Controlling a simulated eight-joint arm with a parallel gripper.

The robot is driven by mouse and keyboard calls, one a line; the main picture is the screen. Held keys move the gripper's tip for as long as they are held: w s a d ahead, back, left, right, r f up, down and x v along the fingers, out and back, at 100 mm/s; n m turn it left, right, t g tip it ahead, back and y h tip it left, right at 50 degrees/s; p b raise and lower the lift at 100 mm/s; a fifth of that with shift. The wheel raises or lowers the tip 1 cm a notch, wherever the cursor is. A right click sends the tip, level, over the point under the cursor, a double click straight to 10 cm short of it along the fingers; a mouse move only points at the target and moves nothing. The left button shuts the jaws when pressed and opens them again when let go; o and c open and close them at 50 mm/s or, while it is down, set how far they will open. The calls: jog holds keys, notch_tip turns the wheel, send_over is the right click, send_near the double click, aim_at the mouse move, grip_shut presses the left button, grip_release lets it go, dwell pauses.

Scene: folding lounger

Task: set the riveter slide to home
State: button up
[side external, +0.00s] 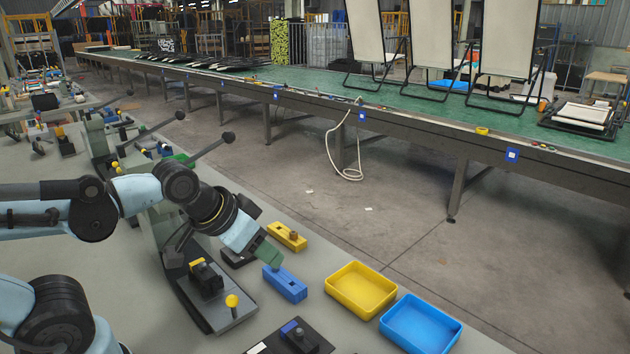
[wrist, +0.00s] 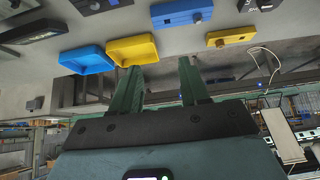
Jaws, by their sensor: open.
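The riveter stands on the grey bench at left centre in the side view. Its grey base plate (side external: 232,316) carries a dark block with a yellow part (side external: 205,278) and a yellow ball knob (side external: 232,300). I take this block to be the slide, but cannot tell its exact position along the plate. My gripper (side external: 273,259) is to the right of the riveter, above the bench near a blue block with a knob (side external: 285,284). In the wrist view, my gripper's green fingers (wrist: 160,66) are apart, with nothing between them. The riveter is not clearly seen in that view.
A yellow block with a brown knob (side external: 287,237) lies behind my gripper. A yellow tray (side external: 333,291) and a blue tray (side external: 390,326) stand to the right. A dark fixture (side external: 300,335) is at the front. Long levers rise behind my arm. An aisle separates the green-topped conveyor (side external: 400,100).

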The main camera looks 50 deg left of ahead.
jog(key=shift+o, duration=0.3)
jog(key=n+g+h, duration=0.2)
jog(key=g, duration=0.5)
send_near(232, 303)
jog(key=shift+w+d+f, duration=0.1)
jog(key=shift+d+f, duration=0.05)
jog(key=shift+f, duration=1.6)
jog(key=shift+w+d+f, duration=0.1)
jog(key=shift+d+f, duration=0.05)
jog(key=shift+f, duration=1.6)
jog(key=shift+w+d+f, duration=0.1)
jog(key=shift+w+f, duration=0.05)
jog(key=shift+f, duration=1.55)
jog(key=shift+c, duration=0.3)
grip_shut()
